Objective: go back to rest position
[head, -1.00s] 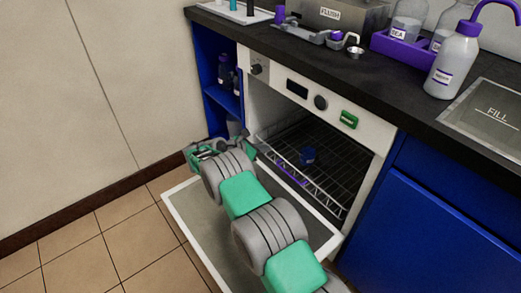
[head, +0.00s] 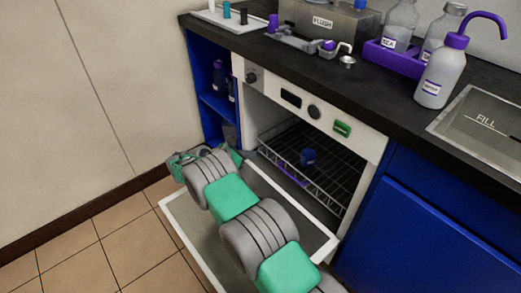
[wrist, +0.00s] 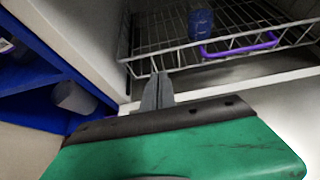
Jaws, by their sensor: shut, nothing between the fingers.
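My gripper (wrist: 157,92) is shut and empty in the wrist view, its dark fingers pressed together just in front of the wire rack. In the head view my gripper end (head: 186,161) is partly hidden behind my arm, at the left side of the open oven-like appliance, above its lowered door. The wire rack (wrist: 165,47) inside the appliance has a purple handle (wrist: 240,45) along its front. A dark blue cup-like item (wrist: 201,22) stands on the rack, and it also shows in the head view (head: 308,156).
The lowered door (head: 180,215) lies below my arm. A blue shelf unit (head: 204,75) stands left of the appliance. The dark counter (head: 385,95) above holds bottles, a purple tray (head: 378,50) and a FLUSH box (head: 325,22). Tiled floor (head: 85,250) at left is clear.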

